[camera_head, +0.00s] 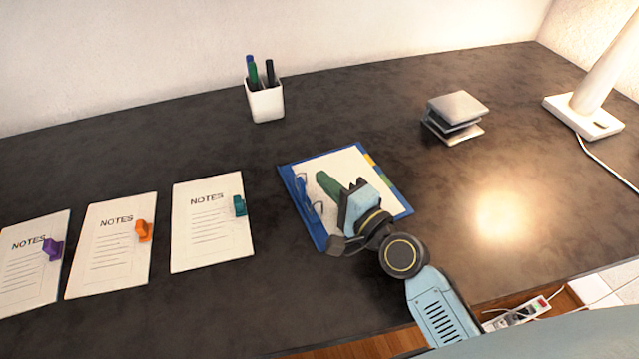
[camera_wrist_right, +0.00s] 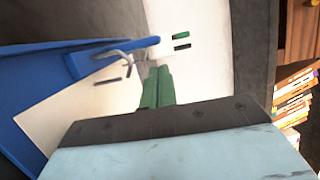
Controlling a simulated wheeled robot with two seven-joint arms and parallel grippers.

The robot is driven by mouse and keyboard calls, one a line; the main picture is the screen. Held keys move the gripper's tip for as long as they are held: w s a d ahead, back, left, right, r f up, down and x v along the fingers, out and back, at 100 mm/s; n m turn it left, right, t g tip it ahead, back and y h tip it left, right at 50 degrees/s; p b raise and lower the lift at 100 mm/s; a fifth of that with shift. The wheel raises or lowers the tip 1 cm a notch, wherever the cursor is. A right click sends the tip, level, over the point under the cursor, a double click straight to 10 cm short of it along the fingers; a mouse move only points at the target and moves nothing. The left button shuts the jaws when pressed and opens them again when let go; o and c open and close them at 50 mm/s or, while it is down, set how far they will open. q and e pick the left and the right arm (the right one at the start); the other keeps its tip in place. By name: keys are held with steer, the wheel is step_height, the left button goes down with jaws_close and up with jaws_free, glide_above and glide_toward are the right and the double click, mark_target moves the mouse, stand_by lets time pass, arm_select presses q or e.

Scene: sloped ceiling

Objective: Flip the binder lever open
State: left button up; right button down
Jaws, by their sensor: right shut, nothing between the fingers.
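The open blue binder (camera_head: 318,232) lies on the desk with white pages (camera_head: 352,163) and coloured tabs along its right edge. Its metal rings (camera_head: 316,207) stand along the left side. A slim blue bar, perhaps the lever (camera_head: 299,181), rises near the upper ring. In the right wrist view a blue bar (camera_wrist_right: 140,44) passes beside a metal ring (camera_wrist_right: 112,55). My right gripper (camera_head: 322,178) has green fingers, shut and empty, over the pages just right of the bar. The fingertips (camera_wrist_right: 158,70) are close to the bar; contact cannot be told. My left gripper is not in view.
Three notes sheets (camera_head: 210,245) with coloured clips lie left of the binder. A white pen cup (camera_head: 266,104) stands behind. A stacked grey object (camera_head: 456,108) and a lamp base (camera_head: 590,122) are at the right. The desk between them is clear.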

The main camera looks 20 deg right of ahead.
steer(key=shift+s+a, duration=0.15)
steer(key=shift+a, duration=0.75)
